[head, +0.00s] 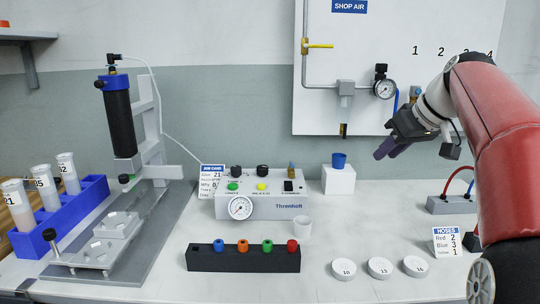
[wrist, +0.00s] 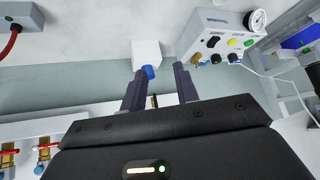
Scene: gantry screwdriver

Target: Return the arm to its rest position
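My arm is red and comes in from the right side of the head view. My gripper (head: 385,152) is raised in front of the wall, above and to the right of a white block. In the wrist view my gripper (wrist: 161,72) shows two dark fingers standing apart. Nothing is held between them. The blue cup (head: 339,160) stands on the white block (head: 338,180), apart from my gripper. In the wrist view the blue cup (wrist: 149,71) lies in line with the gap between the fingers, farther off.
A control box (head: 262,208) with a gauge stands mid-bench. In front are a black plug rack (head: 243,258) and several white round caps (head: 379,268). The dispensing stand (head: 120,115) and blue syringe rack (head: 75,215) are left. The shop-air panel (head: 420,75) is behind my gripper.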

